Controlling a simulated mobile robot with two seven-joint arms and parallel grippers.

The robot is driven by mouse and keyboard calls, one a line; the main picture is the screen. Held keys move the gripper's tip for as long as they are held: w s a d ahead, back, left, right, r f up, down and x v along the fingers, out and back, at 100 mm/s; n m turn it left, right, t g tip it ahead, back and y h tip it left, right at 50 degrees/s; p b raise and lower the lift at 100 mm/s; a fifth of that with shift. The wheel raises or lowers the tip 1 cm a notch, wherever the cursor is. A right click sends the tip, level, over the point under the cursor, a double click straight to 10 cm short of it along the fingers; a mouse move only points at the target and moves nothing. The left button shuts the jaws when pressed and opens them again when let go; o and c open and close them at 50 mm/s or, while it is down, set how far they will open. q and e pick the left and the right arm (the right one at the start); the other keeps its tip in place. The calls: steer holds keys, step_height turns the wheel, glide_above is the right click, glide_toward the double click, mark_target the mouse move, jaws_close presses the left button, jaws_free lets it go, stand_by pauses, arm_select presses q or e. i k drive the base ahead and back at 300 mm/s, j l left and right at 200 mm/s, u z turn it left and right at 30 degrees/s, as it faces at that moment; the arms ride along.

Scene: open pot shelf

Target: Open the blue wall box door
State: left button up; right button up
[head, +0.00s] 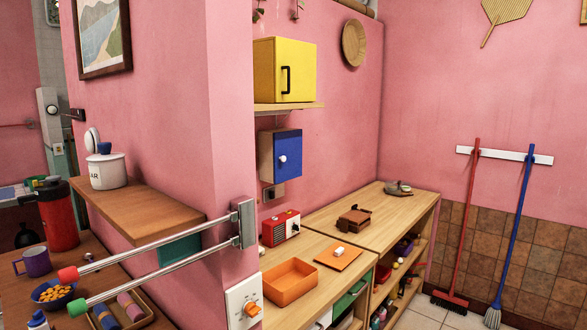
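The blue wall box (287,142) hangs on the pink wall in the head view, below a small wooden shelf. Its sides look wooden and its front door is blue with a round white knob (283,159). The door appears closed. Neither of my grippers shows in the head view.
A yellow box (284,70) with a black handle stands on the shelf (291,107) above. Below are wooden counters (330,226) holding a red radio (281,228) and an orange tray (289,287). A two-bar rail (150,247) sticks out from the near wall corner.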

mark_target(287, 145)
steer(key=i+l+u, duration=0.3)
steer(key=l, duration=0.15)
steer(key=l+u, duration=0.1)
steer(key=u, duration=0.6)
steer(key=l+u, duration=0.15)
steer(key=u, duration=0.2)
steer(key=l+u, duration=0.35)
steer(key=k+l+u, duration=0.3)
steer(key=l+u, duration=0.1)
steer(key=l, duration=0.25)
steer(key=k+l+u, duration=0.1)
steer(key=l, duration=0.2)
steer(key=k+l+u, duration=0.1)
steer(key=l, duration=0.2)
